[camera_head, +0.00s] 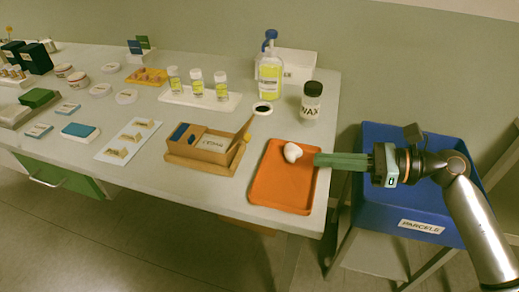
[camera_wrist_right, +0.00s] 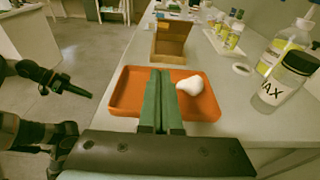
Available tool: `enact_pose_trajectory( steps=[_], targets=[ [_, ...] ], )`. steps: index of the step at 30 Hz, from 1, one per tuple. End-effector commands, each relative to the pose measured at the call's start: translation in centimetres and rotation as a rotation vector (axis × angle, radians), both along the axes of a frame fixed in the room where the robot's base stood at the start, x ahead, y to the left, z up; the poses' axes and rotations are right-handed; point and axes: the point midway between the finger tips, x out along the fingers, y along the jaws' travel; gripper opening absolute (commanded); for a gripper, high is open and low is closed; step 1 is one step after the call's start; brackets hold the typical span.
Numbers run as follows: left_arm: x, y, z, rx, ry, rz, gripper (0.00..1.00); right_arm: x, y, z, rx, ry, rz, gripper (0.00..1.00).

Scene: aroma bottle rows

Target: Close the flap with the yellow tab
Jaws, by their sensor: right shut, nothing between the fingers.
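A small brown cardboard box (camera_head: 205,146) stands on a wooden base on the table, with blue items in its left part. Its flap (camera_head: 240,133) stands up, tilted outward at the box's right side, with a small yellow tab (camera_head: 247,137) near its edge. The box (camera_wrist_right: 170,45) also shows in the right wrist view, beyond the orange tray. My right gripper (camera_head: 317,160) is shut and empty, its green fingers over the tray's right edge, to the right of the flap and apart from it. A dark gripper, apparently my left (camera_wrist_right: 85,93), shows in the right wrist view; its jaws are unclear.
An orange tray (camera_head: 270,190) with a white lump (camera_head: 292,152) lies between box and right gripper. A blue PARCELS crate (camera_head: 375,210) is at right.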

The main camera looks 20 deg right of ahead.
Motion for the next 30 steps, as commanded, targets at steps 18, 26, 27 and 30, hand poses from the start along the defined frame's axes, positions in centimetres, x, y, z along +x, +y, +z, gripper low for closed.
enact_pose_trajectory(
  steps=[18,26,27,30],
  targets=[
    [-0.4,0.8,1.6,0.008,0.001,0.017,0.00,6.0,8.9,-0.1,0.005,-0.004,0.002,0.00],
    [-0.4,1.1,2.0,0.011,-0.008,0.025,0.00,7.0,10.4,0.8,0.003,0.001,0.000,0.00],
    [-0.4,1.2,2.0,0.012,-0.008,0.026,0.00,7.0,10.5,0.8,0.003,0.001,0.000,0.00],
    [-0.4,1.4,1.9,0.015,-0.007,0.029,0.00,7.1,10.5,0.8,0.002,0.001,0.000,0.00]
  ],
)
